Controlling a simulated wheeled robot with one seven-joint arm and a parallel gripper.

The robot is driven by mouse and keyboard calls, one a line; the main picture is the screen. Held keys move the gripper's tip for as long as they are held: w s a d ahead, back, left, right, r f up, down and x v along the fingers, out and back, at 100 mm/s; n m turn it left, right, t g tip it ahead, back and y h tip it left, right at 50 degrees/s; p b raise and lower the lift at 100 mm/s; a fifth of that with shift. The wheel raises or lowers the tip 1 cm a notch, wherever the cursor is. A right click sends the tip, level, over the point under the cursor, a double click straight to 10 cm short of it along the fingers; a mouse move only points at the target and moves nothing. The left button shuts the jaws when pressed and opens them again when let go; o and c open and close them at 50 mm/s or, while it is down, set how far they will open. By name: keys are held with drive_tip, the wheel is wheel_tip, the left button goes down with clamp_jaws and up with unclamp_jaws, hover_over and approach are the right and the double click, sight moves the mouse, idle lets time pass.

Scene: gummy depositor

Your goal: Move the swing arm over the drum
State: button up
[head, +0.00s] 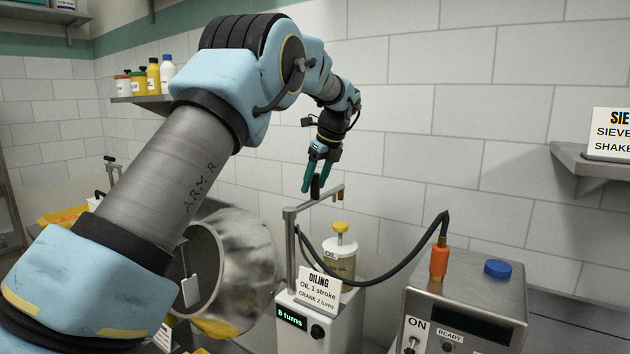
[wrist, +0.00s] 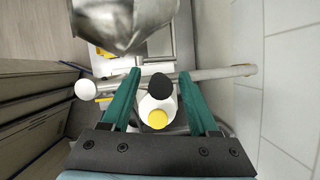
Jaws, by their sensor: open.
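The swing arm (head: 301,206) is a grey metal bar on an upright post, with a black knob (head: 315,187) on top and a brass-coloured tip (head: 341,193). It points away from the drum (head: 248,262), toward the wall side near the oil bottle. My gripper (head: 318,173) is open, pointing down at the knob. In the wrist view, the knob (wrist: 161,87) shows between the two teal fingers of my gripper (wrist: 159,74); I cannot tell whether either touches it. The bar (wrist: 210,73) crosses below the shiny drum (wrist: 125,25) there.
A black hose (head: 385,277) loops to the metal control box (head: 465,300) at right. The tiled wall is close behind.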

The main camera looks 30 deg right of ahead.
clamp_jaws()
idle(0.4)
idle(1.0)
